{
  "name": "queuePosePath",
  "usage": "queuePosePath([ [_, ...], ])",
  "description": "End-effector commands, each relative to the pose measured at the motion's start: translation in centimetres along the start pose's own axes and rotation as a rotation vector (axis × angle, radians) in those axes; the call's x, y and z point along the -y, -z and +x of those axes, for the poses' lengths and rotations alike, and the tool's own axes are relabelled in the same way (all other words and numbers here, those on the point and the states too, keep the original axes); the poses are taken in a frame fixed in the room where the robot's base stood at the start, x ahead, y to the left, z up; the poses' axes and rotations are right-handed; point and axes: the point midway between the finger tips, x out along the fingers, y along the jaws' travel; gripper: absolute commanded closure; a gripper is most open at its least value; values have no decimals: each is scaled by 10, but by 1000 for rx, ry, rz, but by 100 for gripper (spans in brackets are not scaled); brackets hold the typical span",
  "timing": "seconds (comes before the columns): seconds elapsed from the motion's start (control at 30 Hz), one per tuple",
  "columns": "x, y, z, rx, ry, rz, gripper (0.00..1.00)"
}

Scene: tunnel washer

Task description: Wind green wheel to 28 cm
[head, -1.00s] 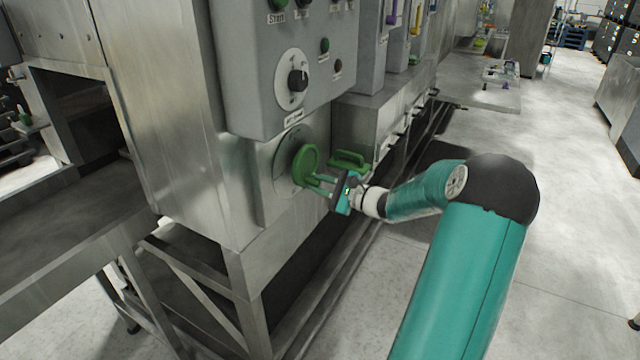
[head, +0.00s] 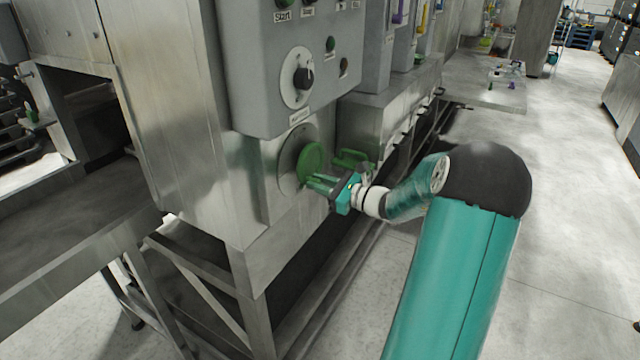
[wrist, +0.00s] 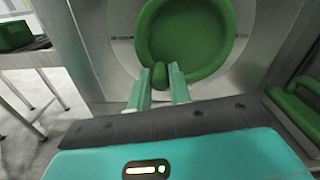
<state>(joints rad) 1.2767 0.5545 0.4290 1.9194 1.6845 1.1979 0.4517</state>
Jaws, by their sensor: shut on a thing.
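The green wheel (head: 312,158) is mounted on a round metal plate on the machine's front, below the grey control box. In the wrist view the wheel (wrist: 151,38) fills the upper middle as a dished green disc. A short green grip (wrist: 160,76) stands out at its lower rim. My gripper (head: 312,184) is at the wheel's lower edge in the head view. In the wrist view my gripper (wrist: 160,82) has a finger on each side of the grip and is shut on it. No 28 cm reading is legible.
A second green handle (head: 352,158) sits just right of the wheel, close to my gripper. The grey control box (head: 285,100) with a black dial overhangs above. A metal bench (head: 70,220) stands at left. The floor at right (head: 570,200) is clear.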

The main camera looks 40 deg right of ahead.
Motion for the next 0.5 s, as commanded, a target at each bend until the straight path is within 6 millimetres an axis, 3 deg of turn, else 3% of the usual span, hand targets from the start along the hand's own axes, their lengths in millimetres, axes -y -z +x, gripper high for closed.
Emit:
queuePosePath([
  [0.37, -2, 0, 0, 1, -4, 4, 100],
  [0.4, -2, 0, 0, 1, -4, 4, 76],
  [0.5, -1, 0, 0, 1, -3, 4, 59],
])
